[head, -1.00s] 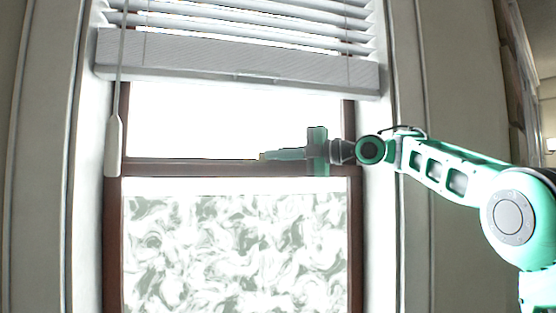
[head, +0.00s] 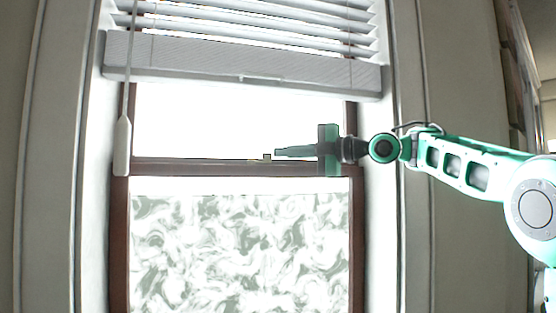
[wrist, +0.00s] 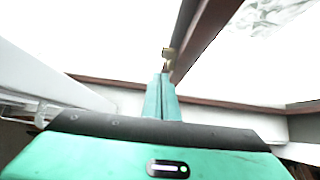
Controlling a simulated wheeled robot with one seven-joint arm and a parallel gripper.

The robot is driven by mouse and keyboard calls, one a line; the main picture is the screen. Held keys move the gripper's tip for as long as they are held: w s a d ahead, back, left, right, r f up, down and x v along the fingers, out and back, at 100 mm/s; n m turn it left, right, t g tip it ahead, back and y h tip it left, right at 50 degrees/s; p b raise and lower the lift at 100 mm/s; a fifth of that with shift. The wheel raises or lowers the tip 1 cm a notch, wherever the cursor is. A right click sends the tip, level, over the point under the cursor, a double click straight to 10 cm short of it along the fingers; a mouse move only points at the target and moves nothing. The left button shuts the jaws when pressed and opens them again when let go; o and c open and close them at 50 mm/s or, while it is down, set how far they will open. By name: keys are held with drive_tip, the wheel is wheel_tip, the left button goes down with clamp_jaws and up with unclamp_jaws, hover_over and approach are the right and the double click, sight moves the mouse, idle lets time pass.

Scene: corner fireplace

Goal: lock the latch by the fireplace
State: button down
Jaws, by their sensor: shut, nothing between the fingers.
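The latch (head: 267,157) is a small brass-coloured piece on top of the window's brown middle rail (head: 200,168). It also shows in the wrist view (wrist: 167,54), just beyond my fingertips. My gripper (head: 277,152) points left along the rail, with its tips a little to the right of the latch in the head view. In the wrist view the green fingers (wrist: 162,78) are shut together and hold nothing. A small gap seems to lie between the tips and the latch. The latch is too small to tell which way its lever is turned.
White blinds (head: 240,65) hang above the rail. Their wand (head: 122,145) hangs at the left side. A patterned pane (head: 240,250) fills the lower window. The white frame side (head: 378,220) stands below my wrist. The bright upper pane lies behind my gripper.

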drive_tip(key=d, duration=0.9)
drive_tip(key=shift+w+d+r, duration=0.15)
